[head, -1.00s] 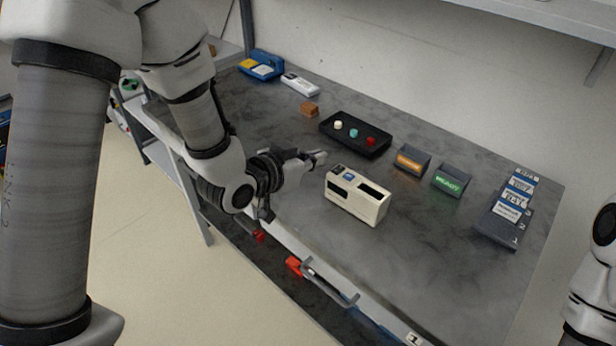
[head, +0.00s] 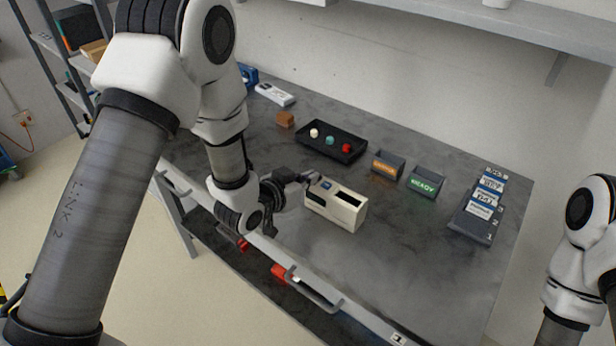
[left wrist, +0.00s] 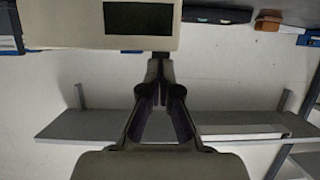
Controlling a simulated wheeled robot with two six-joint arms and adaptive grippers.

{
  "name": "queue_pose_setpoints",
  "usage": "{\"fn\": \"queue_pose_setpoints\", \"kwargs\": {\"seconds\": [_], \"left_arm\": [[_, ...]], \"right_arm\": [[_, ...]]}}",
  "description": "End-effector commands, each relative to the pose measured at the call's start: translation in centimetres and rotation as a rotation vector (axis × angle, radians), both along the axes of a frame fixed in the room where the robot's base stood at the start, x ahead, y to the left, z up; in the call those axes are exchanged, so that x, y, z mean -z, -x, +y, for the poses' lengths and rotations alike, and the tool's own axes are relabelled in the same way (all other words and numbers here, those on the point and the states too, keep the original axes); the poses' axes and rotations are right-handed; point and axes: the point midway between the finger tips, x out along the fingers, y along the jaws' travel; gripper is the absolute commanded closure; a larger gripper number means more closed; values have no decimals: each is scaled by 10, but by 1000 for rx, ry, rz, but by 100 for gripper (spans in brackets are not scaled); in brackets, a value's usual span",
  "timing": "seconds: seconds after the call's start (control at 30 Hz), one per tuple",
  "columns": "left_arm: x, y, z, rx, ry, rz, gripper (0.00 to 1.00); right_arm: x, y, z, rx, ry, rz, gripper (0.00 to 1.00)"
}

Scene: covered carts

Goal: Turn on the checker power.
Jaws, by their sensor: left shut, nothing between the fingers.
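The checker appears to be the cream box (head: 335,208) near the front edge of the bench, with a dark window and a small blue patch on its top. Its cream side and a dark green panel fill the top of the left wrist view (left wrist: 70,25). My left gripper (head: 312,178) is shut and empty, its fingertips at the box's left end by the blue patch. The fingertips also show in the left wrist view (left wrist: 160,62), close to the box; I cannot tell if they touch it. My right gripper is out of view.
A black tray (head: 311,149) with several coloured knobs lies behind the checker. An orange-lettered bin (head: 386,165) and a green READY bin (head: 425,183) stand to its right. A dark card rack (head: 470,228) is at the far right. Bench between checker and rack is clear.

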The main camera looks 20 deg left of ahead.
Motion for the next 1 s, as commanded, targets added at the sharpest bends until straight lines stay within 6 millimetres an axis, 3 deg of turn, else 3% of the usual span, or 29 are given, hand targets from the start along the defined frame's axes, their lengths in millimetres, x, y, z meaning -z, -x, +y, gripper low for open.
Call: {"fn": "queue_pose_setpoints", "kwargs": {"seconds": [0.27, 0.6, 1.0], "left_arm": [[3, 1, 0, 0, -1, 5, 100], [-13, 1, 0, 0, -1, 3, 100], [-19, -1, 0, 0, 0, 1, 100]], "right_arm": [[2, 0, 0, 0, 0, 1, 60], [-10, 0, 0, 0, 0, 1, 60], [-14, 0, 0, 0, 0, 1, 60]]}}
